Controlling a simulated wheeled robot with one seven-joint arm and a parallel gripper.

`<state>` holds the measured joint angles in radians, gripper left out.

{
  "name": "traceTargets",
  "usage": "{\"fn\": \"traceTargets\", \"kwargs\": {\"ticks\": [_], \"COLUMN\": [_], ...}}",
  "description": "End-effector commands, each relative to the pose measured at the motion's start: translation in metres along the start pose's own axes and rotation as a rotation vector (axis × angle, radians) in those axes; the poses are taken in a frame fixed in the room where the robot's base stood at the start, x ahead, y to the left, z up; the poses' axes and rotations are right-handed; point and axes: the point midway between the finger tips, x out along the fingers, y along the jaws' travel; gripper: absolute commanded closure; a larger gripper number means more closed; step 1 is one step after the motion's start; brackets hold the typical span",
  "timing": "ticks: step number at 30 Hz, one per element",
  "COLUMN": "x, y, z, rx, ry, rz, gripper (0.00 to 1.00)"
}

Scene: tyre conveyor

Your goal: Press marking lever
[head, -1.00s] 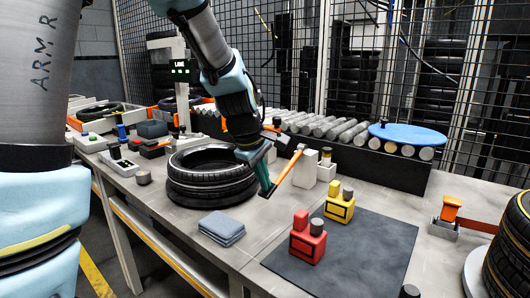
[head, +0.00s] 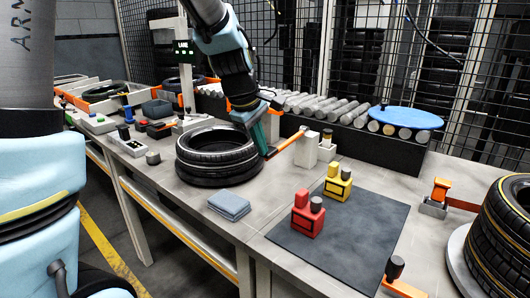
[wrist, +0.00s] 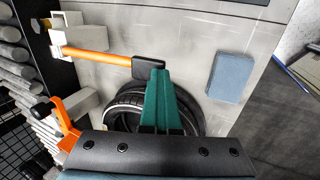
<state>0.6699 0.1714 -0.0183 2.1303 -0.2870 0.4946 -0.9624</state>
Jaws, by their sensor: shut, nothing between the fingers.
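The marking lever, which I take to be the orange arm with a black end pad (head: 287,144), runs from a white post toward the stacked black tyres (head: 215,157). In the wrist view the lever's orange bar (wrist: 100,56) comes in from the left. Its black pad (wrist: 147,68) lies at the tips of my gripper. My gripper (head: 266,152) has green fingers, shut with nothing between them, at the lever's free end just right of the tyres. The fingers also show in the wrist view (wrist: 162,72); they appear to touch the pad, but contact is not certain.
A red bottle-like block (head: 307,215) and a yellow one (head: 338,183) stand on a dark mat (head: 345,240). A folded blue-grey cloth (head: 229,205) lies in front of the tyres. A roller conveyor (head: 335,110) runs behind. Another orange-handled device (head: 440,190) stands at right.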

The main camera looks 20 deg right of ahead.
Motion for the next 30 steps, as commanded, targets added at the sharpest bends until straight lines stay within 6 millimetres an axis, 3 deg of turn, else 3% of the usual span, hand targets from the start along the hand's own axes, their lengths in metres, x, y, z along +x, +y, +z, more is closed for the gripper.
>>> {"fn": "traceTargets", "kwargs": {"ticks": [6, 12, 30], "x": [-0.046, -0.070, -0.075], "y": [-0.003, -0.005, -0.005], "z": [-0.001, -0.001, -0.001], "rx": [-0.002, -0.001, -0.001], "ry": [0.003, 0.003, 0.002], "rz": [0.004, 0.003, 0.002], "gripper": [1.00, 1.00, 1.00]}}
